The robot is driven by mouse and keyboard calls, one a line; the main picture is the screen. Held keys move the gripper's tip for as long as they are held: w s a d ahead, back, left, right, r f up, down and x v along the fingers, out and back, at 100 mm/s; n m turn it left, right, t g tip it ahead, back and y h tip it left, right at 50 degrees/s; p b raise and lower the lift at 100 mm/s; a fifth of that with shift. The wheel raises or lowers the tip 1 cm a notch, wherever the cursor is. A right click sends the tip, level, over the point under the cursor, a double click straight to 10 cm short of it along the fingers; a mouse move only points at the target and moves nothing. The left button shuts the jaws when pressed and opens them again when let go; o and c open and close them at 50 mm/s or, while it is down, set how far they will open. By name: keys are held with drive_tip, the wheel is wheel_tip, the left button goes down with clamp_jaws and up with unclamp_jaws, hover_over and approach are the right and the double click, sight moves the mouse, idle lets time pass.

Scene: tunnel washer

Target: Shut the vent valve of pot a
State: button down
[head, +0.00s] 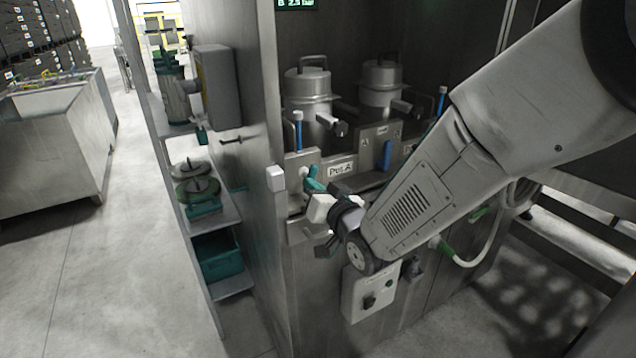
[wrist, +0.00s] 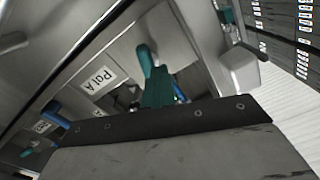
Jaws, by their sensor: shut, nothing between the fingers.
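The Pot A label (head: 341,168) is on the front panel below a lidded metal pot (head: 308,88); the label also shows in the wrist view (wrist: 98,79). The teal vent lever (head: 310,172) is on a metal plate left of the label. In the wrist view, the lever (wrist: 146,58) points out past my fingertips. My gripper (head: 317,186) is shut and empty, right at the lever; its short teal fingers show in the wrist view (wrist: 158,86). I cannot tell whether they touch the lever. My arm hides part of the panel.
A second pot (head: 380,82) stands to the right. A blue-handled part (head: 298,133) rises above the plate. A pale block (head: 275,178) juts from the cabinet's left edge. A control box (head: 371,290) is below my wrist.

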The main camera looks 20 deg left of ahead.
drive_tip(key=m, duration=0.1)
drive_tip(key=w+m, duration=0.1)
drive_tip(key=m, duration=0.3)
drive_tip(key=shift+w+d+r, duration=0.2)
drive_tip(key=shift+w, duration=0.05)
drive_tip(key=m, duration=0.3)
drive_tip(key=shift+d, duration=0.1)
drive_tip(key=m, duration=0.4)
drive_tip(key=shift+w+d, duration=0.15)
drive_tip(key=shift+d, duration=0.05)
drive_tip(key=m, duration=0.3)
drive_tip(key=shift+w+d+f, duration=0.1)
drive_tip(key=c, duration=1.6)
unclamp_jaws()
drive_tip(key=shift+s, duration=0.2)
drive_tip(key=shift+c, duration=0.2)
drive_tip(key=shift+s, duration=0.1)
